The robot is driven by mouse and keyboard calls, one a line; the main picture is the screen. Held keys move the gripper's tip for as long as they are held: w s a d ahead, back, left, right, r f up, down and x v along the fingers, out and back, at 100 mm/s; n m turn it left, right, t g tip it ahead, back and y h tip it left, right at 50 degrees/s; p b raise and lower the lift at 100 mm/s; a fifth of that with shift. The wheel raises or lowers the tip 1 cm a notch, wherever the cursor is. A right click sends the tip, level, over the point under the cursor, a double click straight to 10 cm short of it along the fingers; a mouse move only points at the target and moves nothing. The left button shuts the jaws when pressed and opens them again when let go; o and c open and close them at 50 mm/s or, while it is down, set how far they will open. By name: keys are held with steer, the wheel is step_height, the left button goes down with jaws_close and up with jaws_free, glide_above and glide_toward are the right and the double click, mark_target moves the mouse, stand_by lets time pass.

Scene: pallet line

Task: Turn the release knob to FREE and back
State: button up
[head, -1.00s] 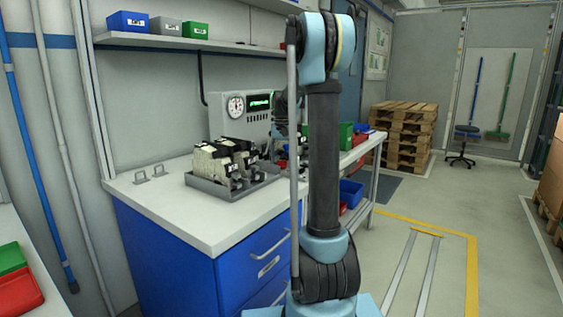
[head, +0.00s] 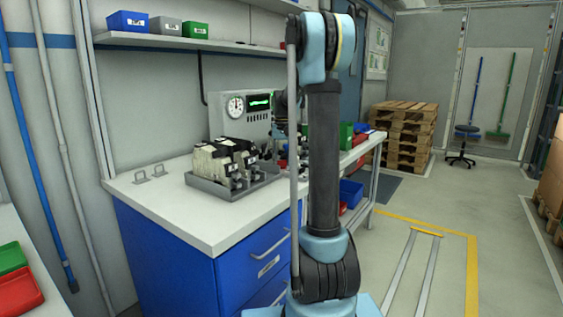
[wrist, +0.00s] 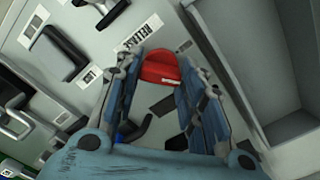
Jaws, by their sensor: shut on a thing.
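The red release knob (wrist: 160,66) is on a light grey panel face in the wrist view, beside a white RELEASE label (wrist: 138,33). My gripper (wrist: 159,79) is shut on the knob, with one finger on each side of it. The fingers hide its sides, and I cannot read a FREE mark. In the head view, my arm stands in front of the bench and hides the knob. The grey unit (head: 227,122) there carries a round gauge (head: 236,106) and a dark display (head: 259,102) with green marks.
Black handles (wrist: 62,54) sit on the panel left of the knob. A grey tray (head: 226,188) with cream and black units (head: 209,162) stands on the white bench (head: 150,207). A shelf (head: 180,42) with small bins hangs above.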

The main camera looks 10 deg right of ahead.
steer(key=n, duration=1)
stand_by(0.8)
steer(key=o, duration=1)
steer(key=shift+o, duration=0.2)
step_height(320, 180, up, 12)
